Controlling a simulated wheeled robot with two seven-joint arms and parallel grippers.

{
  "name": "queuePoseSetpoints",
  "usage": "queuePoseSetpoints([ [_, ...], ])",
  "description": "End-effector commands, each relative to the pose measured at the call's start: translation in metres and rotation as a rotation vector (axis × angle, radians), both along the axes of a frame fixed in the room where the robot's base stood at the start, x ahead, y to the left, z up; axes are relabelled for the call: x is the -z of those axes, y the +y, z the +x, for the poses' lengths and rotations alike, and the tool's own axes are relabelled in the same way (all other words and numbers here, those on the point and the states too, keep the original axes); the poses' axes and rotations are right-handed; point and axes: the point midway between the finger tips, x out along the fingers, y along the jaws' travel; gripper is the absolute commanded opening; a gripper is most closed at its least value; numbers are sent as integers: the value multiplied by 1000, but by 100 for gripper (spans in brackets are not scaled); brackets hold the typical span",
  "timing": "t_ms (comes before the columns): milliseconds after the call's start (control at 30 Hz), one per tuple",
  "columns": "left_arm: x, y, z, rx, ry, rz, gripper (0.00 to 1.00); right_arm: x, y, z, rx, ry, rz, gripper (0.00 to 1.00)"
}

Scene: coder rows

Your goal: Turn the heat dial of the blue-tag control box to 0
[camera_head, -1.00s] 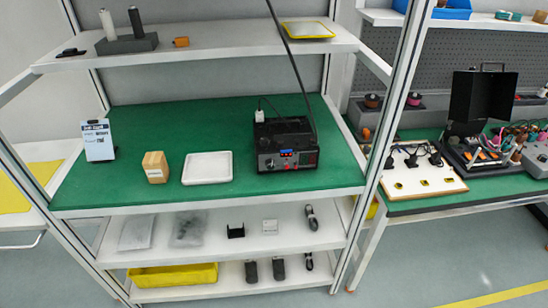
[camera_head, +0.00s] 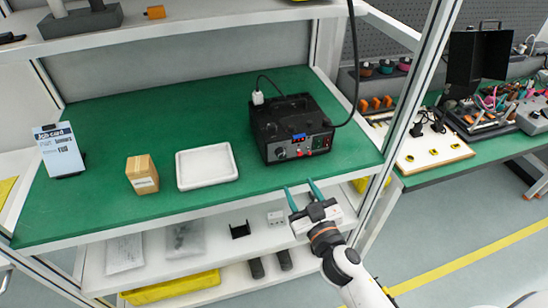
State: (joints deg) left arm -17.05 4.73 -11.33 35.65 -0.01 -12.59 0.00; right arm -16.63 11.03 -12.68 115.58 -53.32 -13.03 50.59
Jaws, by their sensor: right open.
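The black control box (camera_head: 290,127) stands on the green mat at the right part of the middle shelf. Its front panel carries a small blue tag (camera_head: 299,136) and a silver dial (camera_head: 281,153) at the left of the panel. The dial's setting is too small to read. My right gripper (camera_head: 302,192) is open and empty, with two teal fingers. It is below and in front of the box, near the shelf's front edge, apart from the dial. My left gripper is not in view.
A black cable rises at the box's right. A frame post (camera_head: 414,88) stands right of the shelf.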

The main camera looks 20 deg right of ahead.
Motion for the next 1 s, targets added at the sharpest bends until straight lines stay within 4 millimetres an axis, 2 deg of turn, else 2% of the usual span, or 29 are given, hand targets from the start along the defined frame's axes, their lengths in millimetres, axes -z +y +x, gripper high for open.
queuePoseSetpoints([
  [200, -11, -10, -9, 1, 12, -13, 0, -3, 3, 39, 0, -1, -3, 48],
  [400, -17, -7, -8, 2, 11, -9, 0, -2, 7, 79, 0, 0, -2, 48],
  [533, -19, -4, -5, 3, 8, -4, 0, 0, 8, 98, 0, 2, -2, 48],
  [700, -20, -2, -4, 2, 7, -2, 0, 0, 10, 111, 0, 3, -1, 48],
  [1000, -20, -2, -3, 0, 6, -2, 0, 1, 10, 113, 0, 3, -1, 48],
])
